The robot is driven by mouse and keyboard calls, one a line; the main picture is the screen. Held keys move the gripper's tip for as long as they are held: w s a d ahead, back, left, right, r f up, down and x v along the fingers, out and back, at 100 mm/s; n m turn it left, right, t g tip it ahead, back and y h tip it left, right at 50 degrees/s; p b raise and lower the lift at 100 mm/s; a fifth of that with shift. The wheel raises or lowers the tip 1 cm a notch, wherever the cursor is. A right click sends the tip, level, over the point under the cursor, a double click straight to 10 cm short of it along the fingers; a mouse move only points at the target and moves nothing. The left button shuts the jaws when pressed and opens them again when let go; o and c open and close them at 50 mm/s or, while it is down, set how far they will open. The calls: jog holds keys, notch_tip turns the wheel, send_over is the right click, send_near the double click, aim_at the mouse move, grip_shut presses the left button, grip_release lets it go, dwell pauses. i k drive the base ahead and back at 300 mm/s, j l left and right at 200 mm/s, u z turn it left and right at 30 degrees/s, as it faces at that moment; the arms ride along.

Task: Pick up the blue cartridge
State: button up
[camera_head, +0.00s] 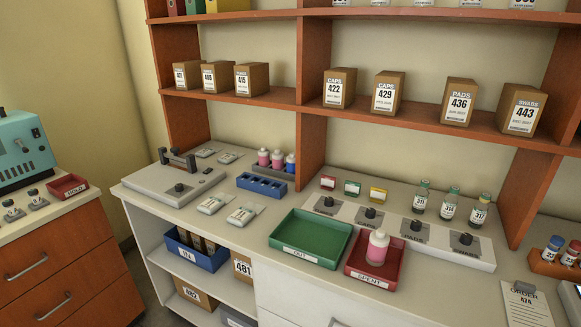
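A small bottle-shaped container with blue contents (290,162), the likely blue cartridge, stands upright on the counter at the right end of a short row. Two similar pink ones, the left (263,158) and the middle (277,160), stand beside it. The row is just behind a low blue rack (262,184) with several slots that look empty. Another pink one (377,248) stands in the red tray (371,279) marked SPENT. My gripper is not in view.
A green tray (310,238) marked OUT, which looks empty, sits left of the red tray. A grey device (173,182) is at the counter's left end. A white strip with several dark knobs (411,231) lies at right. An upright shelf divider (312,153) rises right of the bottle row.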

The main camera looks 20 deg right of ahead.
aim_at(290, 160)
jog(key=i+j+z, duration=0.1)
jog(key=i, duration=0.25)
jog(key=i+j+z, duration=0.4)
jog(key=j, duration=0.2)
jog(key=i+j+z, duration=0.4)
jog(key=j, duration=0.35)
jog(key=i+j+z, duration=0.2)
jog(key=j, duration=0.2)
jog(key=i+j+z, duration=0.2)
jog(key=j, duration=0.2)
jog(key=k+j+z, duration=0.1)
jog(key=j+z, duration=0.35)
jog(key=j, duration=1.05)
